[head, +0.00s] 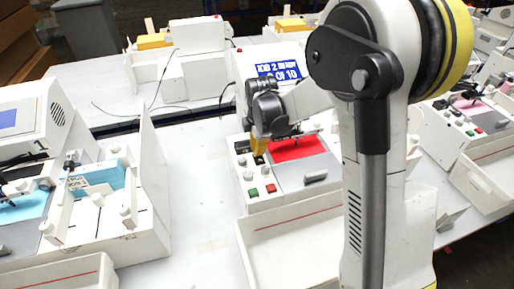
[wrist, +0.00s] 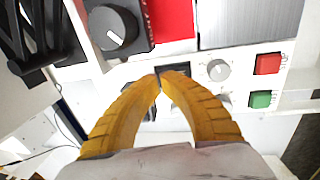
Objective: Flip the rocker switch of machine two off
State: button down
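The middle plotter (head: 322,185) has a blue screen (head: 278,70) whose text seems to begin "JOB 2". Its red sheet (head: 298,148) lies on the bed. My gripper (head: 259,148) is over the control strip left of the sheet, fingers pointing down. In the wrist view its two yellow fingers (wrist: 160,75) meet at the tips, with nothing seen held between them. A dark rocker switch (wrist: 178,74) is at the fingertips, partly hidden by them. I cannot tell whether the tips touch it or which way it is tipped.
Beside the switch are a black dial (wrist: 115,28), a white knob (wrist: 218,70), a red button (wrist: 267,63) and a green button (wrist: 261,99). Bare table (head: 200,190) lies between.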

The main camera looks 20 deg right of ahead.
jog(key=shift+w+f+b, duration=0.1)
jog(key=shift+f+b, duration=0.55)
jog(key=shift+r, duration=0.15)
jog(key=shift+s+r, duration=0.1)
jog(key=shift+s, duration=0.1)
jog(key=shift+s+r+p, duration=0.25)
jog(key=shift+s+p, duration=0.05)
jog(key=shift+s, duration=0.15)
